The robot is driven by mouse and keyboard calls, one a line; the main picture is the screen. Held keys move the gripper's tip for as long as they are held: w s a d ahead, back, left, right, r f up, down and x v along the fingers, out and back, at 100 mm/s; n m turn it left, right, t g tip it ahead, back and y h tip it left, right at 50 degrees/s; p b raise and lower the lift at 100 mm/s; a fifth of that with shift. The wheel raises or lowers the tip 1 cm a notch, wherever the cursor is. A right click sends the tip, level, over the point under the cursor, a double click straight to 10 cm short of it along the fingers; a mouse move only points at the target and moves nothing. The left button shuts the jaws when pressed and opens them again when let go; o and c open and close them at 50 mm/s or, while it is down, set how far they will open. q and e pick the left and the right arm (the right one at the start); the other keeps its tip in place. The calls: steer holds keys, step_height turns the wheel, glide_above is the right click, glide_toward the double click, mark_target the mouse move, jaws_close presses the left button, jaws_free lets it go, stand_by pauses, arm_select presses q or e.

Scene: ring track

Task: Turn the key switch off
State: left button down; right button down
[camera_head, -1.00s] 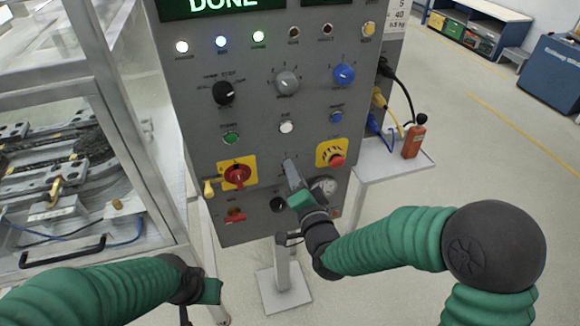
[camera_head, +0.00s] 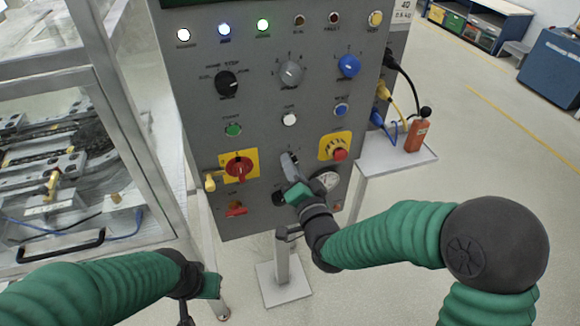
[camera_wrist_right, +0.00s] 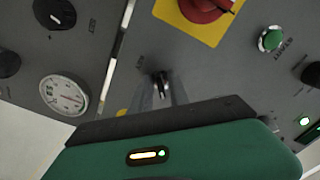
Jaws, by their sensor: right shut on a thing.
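The key switch (camera_wrist_right: 160,80) is a small dark key in the grey control panel (camera_head: 200,100), mostly covered by my right gripper in the head view. My right gripper (camera_head: 289,160) reaches up to the panel's lower middle. In the wrist view its fingers (camera_wrist_right: 160,92) are shut around the key. How far the key is turned is hard to tell. My left gripper (camera_head: 208,287) hangs low at left, away from the panel; its fingertips do not show clearly.
A red rotary switch (camera_head: 239,168) on a yellow plate is left of the key, and a red emergency button (camera_head: 340,154) is right. A gauge (camera_head: 326,181) sits close below right. A side shelf (camera_head: 385,158) carries an orange device (camera_head: 417,133). A framed machine (camera_head: 100,90) stands at left.

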steer(key=shift+w+d+r+n+b, duration=0.15)
steer(key=shift+n+b, duration=1)
steer(key=shift+n, duration=1.35)
steer(key=shift+s+d+r+n+b, duration=0.1)
steer(key=shift+n+b, duration=1.05)
steer(key=shift+n, duration=1.35)
